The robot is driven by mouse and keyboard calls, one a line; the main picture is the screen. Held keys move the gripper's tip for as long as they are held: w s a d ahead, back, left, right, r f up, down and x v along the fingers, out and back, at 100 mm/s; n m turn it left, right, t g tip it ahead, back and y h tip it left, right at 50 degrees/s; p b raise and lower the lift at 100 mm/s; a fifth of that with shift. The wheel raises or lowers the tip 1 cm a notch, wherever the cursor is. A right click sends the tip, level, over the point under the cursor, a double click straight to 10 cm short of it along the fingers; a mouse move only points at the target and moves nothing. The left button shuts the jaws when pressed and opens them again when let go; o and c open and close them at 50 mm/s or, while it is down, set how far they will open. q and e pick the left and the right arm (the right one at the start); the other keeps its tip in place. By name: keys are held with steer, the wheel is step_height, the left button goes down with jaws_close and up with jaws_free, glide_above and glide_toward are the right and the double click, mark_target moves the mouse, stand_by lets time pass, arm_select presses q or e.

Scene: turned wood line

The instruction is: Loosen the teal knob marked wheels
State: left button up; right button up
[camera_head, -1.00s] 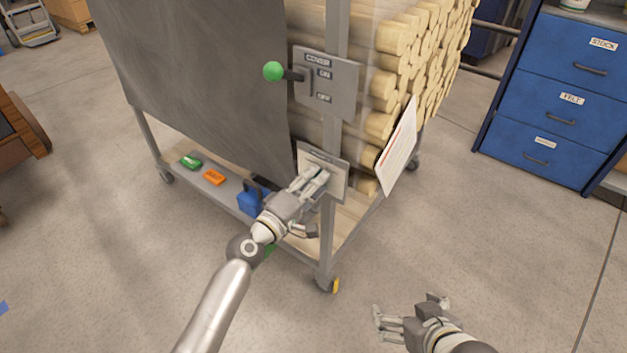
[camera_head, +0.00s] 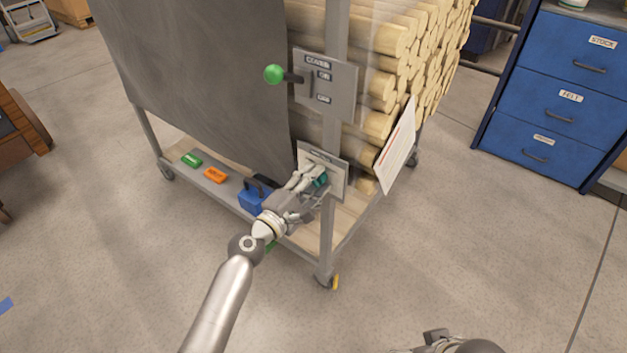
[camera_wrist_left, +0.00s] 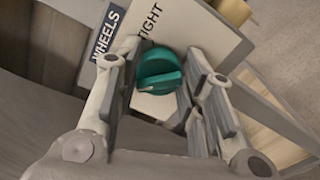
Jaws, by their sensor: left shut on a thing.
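The teal knob (camera_wrist_left: 160,70) sits on a pale plate (camera_wrist_left: 190,30) with a WHEELS label and the word TIGHT, on the cart's corner post. My left gripper (camera_head: 308,177) is at this plate and shut on the knob; in the left wrist view its fingers (camera_wrist_left: 155,85) lie on either side of the knob. A bit of the knob also shows in the head view (camera_head: 321,179), partly behind the fingers. My right gripper (camera_head: 437,338) is at the bottom edge of the head view, mostly cut off, over bare floor.
Above the plate is a COVER panel (camera_head: 340,90) with a green-balled lever (camera_head: 274,74). The cart carries stacked wood (camera_head: 395,50) behind a grey cover (camera_head: 200,80). A tilted white sheet (camera_head: 397,148) stands right of the plate. Blue drawers (camera_head: 550,110) stand at right; floor in front is clear.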

arm_select(q)
steer(key=shift+c, duration=0.2)
steer(key=o, duration=1)
steer(key=shift+o, duration=0.2)
steer(key=v, duration=1.2)
